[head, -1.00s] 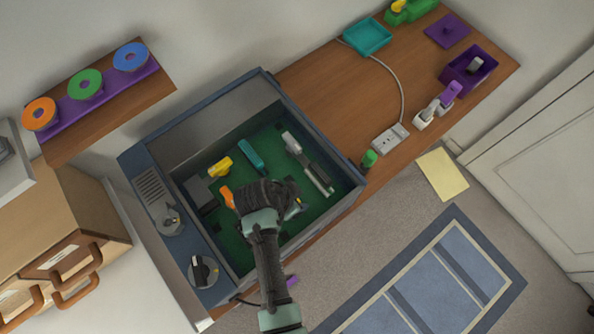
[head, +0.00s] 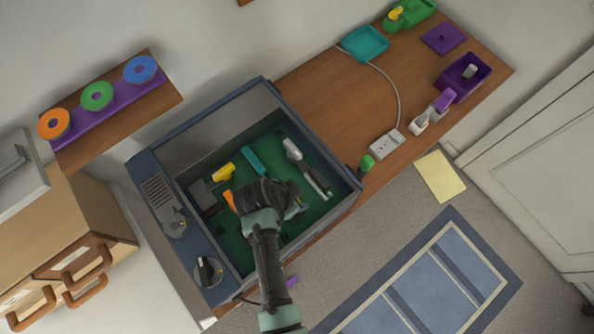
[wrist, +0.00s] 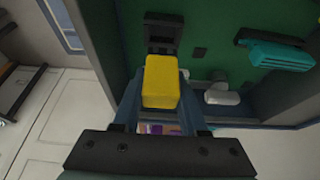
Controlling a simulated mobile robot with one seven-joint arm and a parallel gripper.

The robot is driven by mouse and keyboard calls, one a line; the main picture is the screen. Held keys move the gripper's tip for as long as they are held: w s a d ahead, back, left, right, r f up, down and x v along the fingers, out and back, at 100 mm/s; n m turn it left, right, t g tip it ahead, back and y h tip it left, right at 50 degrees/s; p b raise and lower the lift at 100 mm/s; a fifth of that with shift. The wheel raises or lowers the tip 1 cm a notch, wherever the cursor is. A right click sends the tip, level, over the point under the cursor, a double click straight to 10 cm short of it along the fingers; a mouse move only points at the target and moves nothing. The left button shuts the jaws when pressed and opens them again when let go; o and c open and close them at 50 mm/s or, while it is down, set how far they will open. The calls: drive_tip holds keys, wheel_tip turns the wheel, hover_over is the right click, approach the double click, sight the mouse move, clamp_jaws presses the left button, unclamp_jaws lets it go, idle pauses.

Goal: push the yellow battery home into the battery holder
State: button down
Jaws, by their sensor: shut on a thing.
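My gripper (wrist: 160,100) is shut on the yellow battery (wrist: 161,82), a block with rounded edges between its two fingers. Just beyond the battery in the wrist view is a black slotted fitting (wrist: 163,33) on the green surface, which looks like the battery holder. The battery's far end overlaps the near part of this fitting. I cannot tell how deep it sits. In the head view my gripper (head: 292,206) is low inside the blue-grey open box (head: 316,128), and my dark wrist hides most of the fingers and the holder.
The box's green floor (head: 238,247) also carries a yellow piece (head: 223,172), an orange piece, a teal piece (head: 253,160) and a grey-white tool (head: 310,170). The box walls stand close around my gripper. A wooden counter (head: 330,75) extends to the upper right.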

wheel_tip(320, 180, up, 2)
drive_tip(key=shift+p, duration=0.55)
drive_tip(key=shift+f, duration=0.2)
wheel_tip(320, 180, down, 5)
drive_tip(key=b, duration=0.4)
drive_tip(key=shift+r, duration=0.2)
idle(0.9)
drive_tip(key=shift+f, duration=0.15)
idle(0.3)
drive_tip(key=shift+f+b, duration=0.7)
drive_tip(key=shift+f, duration=0.05)
